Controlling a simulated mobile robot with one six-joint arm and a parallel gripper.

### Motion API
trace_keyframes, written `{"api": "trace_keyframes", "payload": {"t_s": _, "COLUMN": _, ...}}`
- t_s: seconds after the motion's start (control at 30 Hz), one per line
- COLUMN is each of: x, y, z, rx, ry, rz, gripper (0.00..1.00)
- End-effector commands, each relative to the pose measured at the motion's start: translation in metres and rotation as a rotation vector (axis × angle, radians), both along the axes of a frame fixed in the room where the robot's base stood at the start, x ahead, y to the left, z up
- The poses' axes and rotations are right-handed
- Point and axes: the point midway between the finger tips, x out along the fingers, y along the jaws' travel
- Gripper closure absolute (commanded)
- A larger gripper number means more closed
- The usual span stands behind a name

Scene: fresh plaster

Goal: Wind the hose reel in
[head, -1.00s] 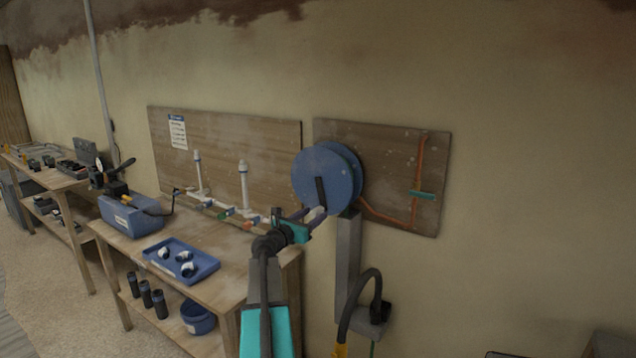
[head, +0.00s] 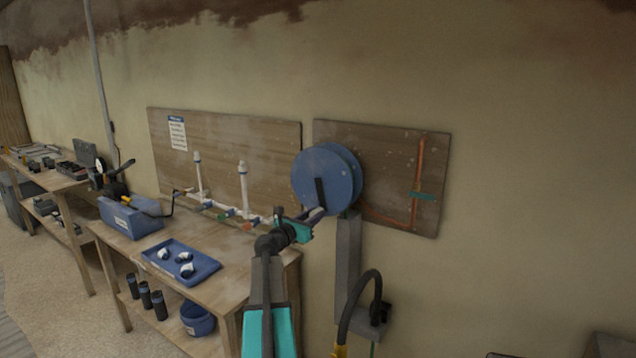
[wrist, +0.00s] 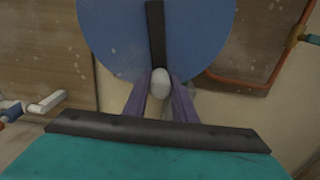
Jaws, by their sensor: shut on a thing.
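The hose reel (head: 335,165) is a blue disc on a grey post, in front of a wooden board on the wall. A dark crank arm (head: 319,190) runs down across its face, and shows upright in the wrist view (wrist: 155,35). At its lower end is a pale, rounded crank knob (wrist: 160,84). My gripper (wrist: 160,98) is shut on this knob, with one purple finger on each side. In the head view my gripper (head: 314,215) is at the lower edge of the disc. The knob is mostly hidden there.
A workbench (head: 215,262) stands left of the reel, with a blue tray (head: 205,270) of white fittings and a blue box (head: 130,217). White pipes stand along its back. A black curved hose (head: 350,300) hangs below the reel. The wall at right is clear.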

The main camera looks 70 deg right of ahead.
Motion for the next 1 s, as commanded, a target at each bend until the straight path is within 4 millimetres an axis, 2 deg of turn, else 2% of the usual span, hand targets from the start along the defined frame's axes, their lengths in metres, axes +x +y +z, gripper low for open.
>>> {"api": "trace_keyframes", "payload": {"t_s": 0.53, "x": 0.044, "y": -0.013, "z": 0.004, "rx": -0.005, "ry": 0.002, "rz": 0.003, "gripper": 0.98}}
{"api": "trace_keyframes", "payload": {"t_s": 1.0, "x": 0.048, "y": -0.013, "z": 0.005, "rx": -0.004, "ry": 0.002, "rz": 0.001, "gripper": 0.98}}
